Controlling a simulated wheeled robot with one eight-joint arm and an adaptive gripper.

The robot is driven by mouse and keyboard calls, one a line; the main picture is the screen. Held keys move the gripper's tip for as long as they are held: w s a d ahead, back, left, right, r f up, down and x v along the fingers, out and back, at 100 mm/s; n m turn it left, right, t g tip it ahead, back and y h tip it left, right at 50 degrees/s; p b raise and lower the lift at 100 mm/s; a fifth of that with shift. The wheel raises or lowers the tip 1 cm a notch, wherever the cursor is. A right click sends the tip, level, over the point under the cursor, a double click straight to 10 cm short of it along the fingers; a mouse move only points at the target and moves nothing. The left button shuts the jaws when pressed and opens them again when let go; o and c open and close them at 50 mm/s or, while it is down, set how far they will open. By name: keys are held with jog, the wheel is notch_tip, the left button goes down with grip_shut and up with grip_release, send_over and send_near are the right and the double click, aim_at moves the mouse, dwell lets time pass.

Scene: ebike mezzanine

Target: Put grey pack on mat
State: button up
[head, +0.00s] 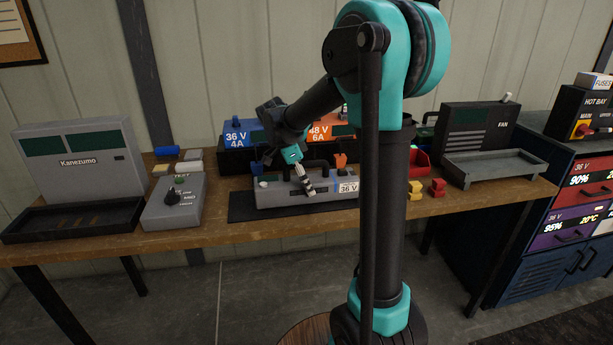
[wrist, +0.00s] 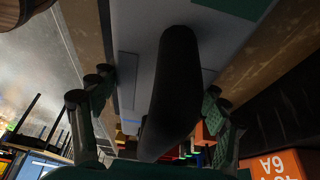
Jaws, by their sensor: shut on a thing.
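The grey pack (head: 279,199), with a 36 V label and a dark handle, is at the front middle of the bench, over the black mat (head: 240,209). The mat's left end and front strip show around it. I cannot tell whether the pack touches the mat or hangs slightly above it. My gripper (head: 304,183) comes down on the pack from above and is shut on it. In the wrist view the pack's grey top (wrist: 142,35) and black handle (wrist: 172,85) lie between my two fingers. My arm hides the pack's right end.
A grey box with a knob (head: 176,200) stands left of the mat, near the Kanezumo unit (head: 78,160). Behind are the blue 36 V (head: 238,135) and orange 48 V (head: 329,131) units. Yellow (head: 415,189) and red (head: 438,187) pieces and the FAN unit (head: 478,130) are right.

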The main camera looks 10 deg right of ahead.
jog(key=shift+f, duration=0.15)
jog(key=o, duration=1.9)
jog(key=v, duration=1.2)
